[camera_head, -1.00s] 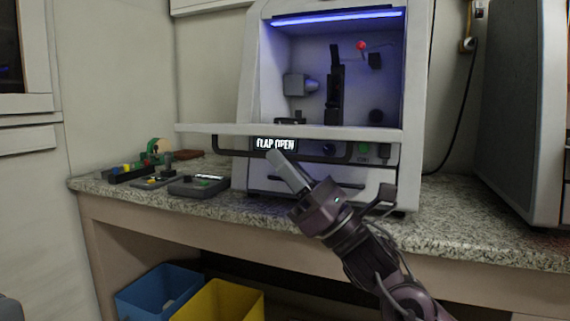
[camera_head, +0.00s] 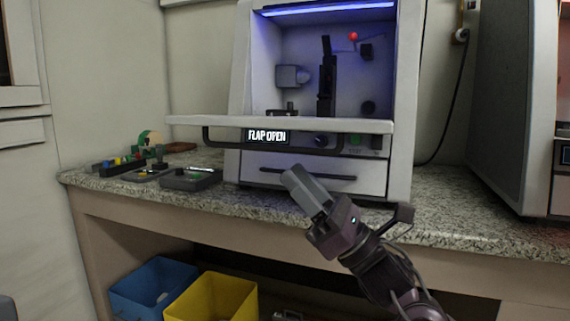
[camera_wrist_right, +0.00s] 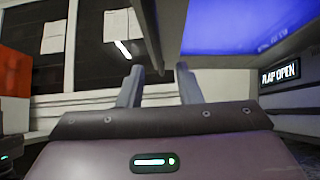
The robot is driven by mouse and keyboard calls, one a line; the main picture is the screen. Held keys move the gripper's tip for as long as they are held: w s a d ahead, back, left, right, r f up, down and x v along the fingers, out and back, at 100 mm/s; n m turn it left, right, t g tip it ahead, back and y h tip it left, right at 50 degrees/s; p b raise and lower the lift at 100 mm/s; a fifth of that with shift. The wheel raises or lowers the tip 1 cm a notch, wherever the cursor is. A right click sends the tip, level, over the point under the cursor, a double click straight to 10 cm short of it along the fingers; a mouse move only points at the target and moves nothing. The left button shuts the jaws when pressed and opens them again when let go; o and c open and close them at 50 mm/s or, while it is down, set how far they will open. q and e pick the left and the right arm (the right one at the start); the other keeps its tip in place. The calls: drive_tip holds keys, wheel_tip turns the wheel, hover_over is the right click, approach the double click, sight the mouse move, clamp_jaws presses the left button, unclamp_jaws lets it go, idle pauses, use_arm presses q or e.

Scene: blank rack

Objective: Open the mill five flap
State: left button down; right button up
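The mill (camera_head: 400,150) is a white cabinet with a blue-lit chamber. Its display (camera_head: 267,136) reads "FLAP OPEN", and also shows in the wrist view (camera_wrist_right: 280,73). The flap (camera_head: 200,121) sticks out level across the front, leaving the chamber uncovered. A dark bar handle (camera_head: 225,147) hangs along the flap's front edge. My right gripper (camera_head: 303,188) is below and apart from the handle, in front of the drawer. In the wrist view its fingers (camera_wrist_right: 159,84) stand apart with nothing between them. My left gripper is not in view.
A granite-look counter (camera_head: 440,215) carries the mill. Small trays and parts (camera_head: 190,179) lie at its left, and a second machine (camera_head: 500,120) stands right. Blue (camera_head: 150,290) and yellow (camera_head: 215,300) bins are below. The space before the drawer is otherwise free.

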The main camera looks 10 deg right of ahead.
drive_tip(key=shift+v, duration=1.15)
